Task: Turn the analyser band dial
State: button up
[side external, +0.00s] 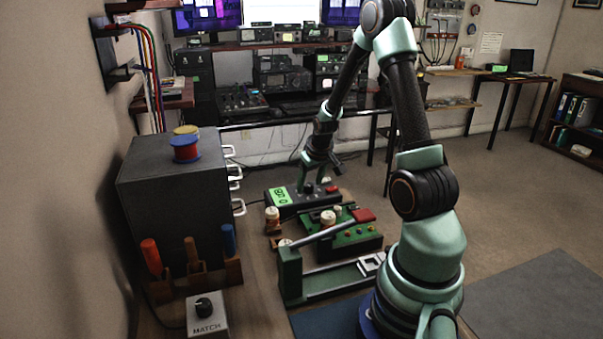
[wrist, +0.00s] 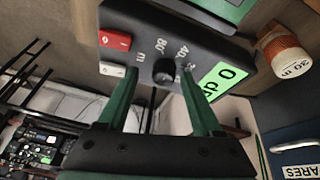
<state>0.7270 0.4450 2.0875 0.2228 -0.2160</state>
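The analyser (side external: 276,207) is a dark box with a green lit screen (side external: 279,196) on the bench. In the wrist view the analyser case (wrist: 190,38) shows a red button (wrist: 115,40), a white button (wrist: 112,70) and the green screen (wrist: 222,82). The black band dial (wrist: 163,70) has marks such as 80 m and 40 around it; its pointer is hard to make out. My gripper (wrist: 156,82) is open, its green fingers on either side of the dial with visible gaps. My gripper (side external: 318,179) is low over the analyser in the side view.
A grey drawer cabinet (side external: 175,185) and a MATCH box (side external: 207,315) stand at left.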

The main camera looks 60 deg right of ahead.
aim_at(309, 184)
jog(key=shift+a+r, duration=0.1)
jog(key=v, duration=1.2)
dwell(0.4)
jog(key=w+d+m+g+y, duration=0.3)
jog(key=w+m, duration=0.1)
jog(key=m, duration=1.4)
notch_tip(309, 184, down, 11)
jog(key=shift+d+f, duration=0.1)
jog(key=shift+d, duration=0.1)
grip_shut()
